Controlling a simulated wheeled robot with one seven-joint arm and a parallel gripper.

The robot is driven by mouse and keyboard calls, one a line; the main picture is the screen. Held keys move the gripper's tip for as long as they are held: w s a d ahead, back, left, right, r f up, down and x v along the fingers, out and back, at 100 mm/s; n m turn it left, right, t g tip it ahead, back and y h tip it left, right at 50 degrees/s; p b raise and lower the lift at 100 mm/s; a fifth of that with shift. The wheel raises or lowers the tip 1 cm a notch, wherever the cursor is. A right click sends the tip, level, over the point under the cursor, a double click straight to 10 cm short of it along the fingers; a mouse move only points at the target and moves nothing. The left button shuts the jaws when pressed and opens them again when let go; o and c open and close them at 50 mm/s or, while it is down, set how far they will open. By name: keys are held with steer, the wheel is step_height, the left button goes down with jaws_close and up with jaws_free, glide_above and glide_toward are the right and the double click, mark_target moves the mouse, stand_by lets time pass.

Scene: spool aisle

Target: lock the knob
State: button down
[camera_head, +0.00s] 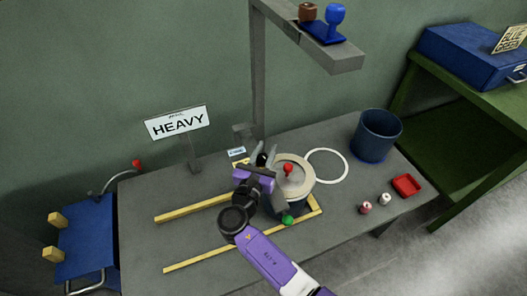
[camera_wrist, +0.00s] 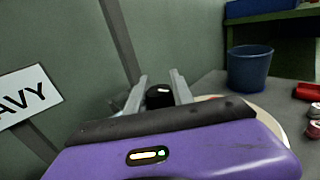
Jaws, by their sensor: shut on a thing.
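My gripper (camera_head: 265,151) is over the back part of the grey table, beside the round cream-topped spool. In the wrist view my gripper's two grey fingers (camera_wrist: 160,82) stand on either side of a black knob (camera_wrist: 159,97) with a small pale mark on top. The fingers are closed on the knob. In the head view the black knob (camera_head: 261,159) shows as a small dark spot between the fingers; its base is hidden. The spool (camera_head: 303,182) has a red knob (camera_head: 289,169) on top, and a green knob (camera_head: 288,219) sits at its front.
A grey post with an overhead arm (camera_head: 340,62) rises behind my gripper. A HEAVY sign (camera_head: 178,122) stands left. Yellow rails (camera_head: 205,246) lie on the table. A blue bin (camera_head: 376,136), white ring (camera_head: 344,172), small spools (camera_head: 384,199) and red tray (camera_head: 406,185) are right.

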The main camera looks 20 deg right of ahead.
mark_target(260, 162)
steer(key=shift+s+d+m+g+h+b, duration=0.15)
steer(key=shift+m+g+h+b, duration=0.35)
steer(key=shift+m+g+h, duration=0.4)
steer(key=shift+s+d+m+g+h+b, duration=0.15)
steer(key=shift+m+g+h+b, duration=0.3)
steer(key=shift+m+g+h, duration=0.45)
steer(key=c, duration=1.1)
jaws_free()
steer(key=v, duration=0.7)
steer(key=shift+s+a, duration=0.2)
steer(key=shift+a, duration=0.15)
